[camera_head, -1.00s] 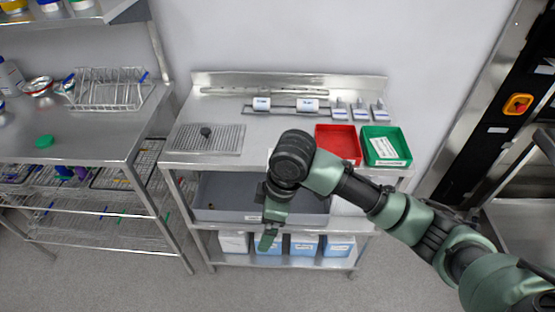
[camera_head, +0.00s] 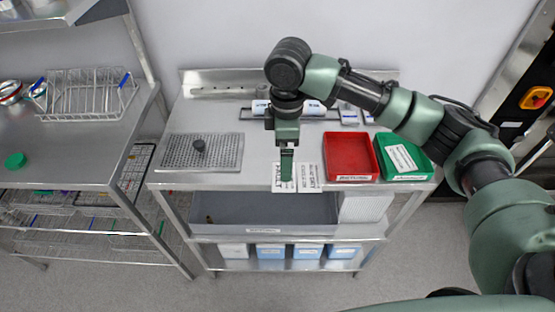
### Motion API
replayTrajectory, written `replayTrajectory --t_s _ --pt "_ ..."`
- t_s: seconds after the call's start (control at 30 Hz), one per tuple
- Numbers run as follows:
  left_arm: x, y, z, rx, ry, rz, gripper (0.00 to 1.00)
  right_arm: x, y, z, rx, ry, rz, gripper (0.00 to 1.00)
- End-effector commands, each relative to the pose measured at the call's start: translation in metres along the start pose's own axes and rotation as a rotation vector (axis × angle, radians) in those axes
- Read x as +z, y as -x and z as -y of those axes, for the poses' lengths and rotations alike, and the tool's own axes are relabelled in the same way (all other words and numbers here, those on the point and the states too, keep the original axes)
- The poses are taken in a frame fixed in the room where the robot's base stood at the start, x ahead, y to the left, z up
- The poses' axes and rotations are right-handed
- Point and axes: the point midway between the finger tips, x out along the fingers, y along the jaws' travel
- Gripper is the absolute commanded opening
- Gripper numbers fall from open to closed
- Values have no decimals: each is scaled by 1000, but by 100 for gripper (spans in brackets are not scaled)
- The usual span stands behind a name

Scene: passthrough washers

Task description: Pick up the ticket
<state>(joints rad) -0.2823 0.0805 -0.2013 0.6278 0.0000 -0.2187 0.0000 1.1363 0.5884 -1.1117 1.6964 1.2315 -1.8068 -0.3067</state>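Two white printed cards, which look like the tickets, lie side by side at the front edge of the steel table. The left card (camera_head: 284,186) is partly covered by my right gripper, and the right card (camera_head: 309,178) is in full view. My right gripper (camera_head: 287,176) points down at the left card from above. Its fingers show as one narrow green shape, so I cannot tell whether they are open or shut, or whether they touch the card. My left gripper is not in view.
A red tray (camera_head: 350,178) and a green tray (camera_head: 425,176) stand right of the cards. A perforated plate (camera_head: 180,165) with a dark knob lies at the left. Small white-labelled fixtures sit behind my arm. A grey bin (camera_head: 218,228) is on the shelf below.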

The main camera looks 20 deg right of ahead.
Motion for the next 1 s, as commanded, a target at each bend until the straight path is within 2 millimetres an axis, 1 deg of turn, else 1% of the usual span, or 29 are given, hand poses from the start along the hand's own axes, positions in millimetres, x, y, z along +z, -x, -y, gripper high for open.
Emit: replayTrajectory --t_s 0.07,0.17,0.33,0.4,0.47,0.6,0.7,0.87,1.0 --pt "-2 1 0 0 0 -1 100 1 -4 0 -2 0 3 100" --pt "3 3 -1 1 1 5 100 1 -14 0 -4 0 3 100" --pt "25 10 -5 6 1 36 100 0 -32 -1 -3 0 4 100" --pt "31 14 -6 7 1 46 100 -1 -41 -1 -5 0 4 100" --pt "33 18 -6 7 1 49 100 -2 -50 -2 -4 -1 4 100" --pt "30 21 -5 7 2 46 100 -3 -70 -2 -2 0 2 100" --pt "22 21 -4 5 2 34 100 -3 -77 -3 0 2 2 100" --pt "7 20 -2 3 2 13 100 -3 -78 -3 1 2 1 100" --pt "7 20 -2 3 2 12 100 -3 -78 -3 0 1 1 100"
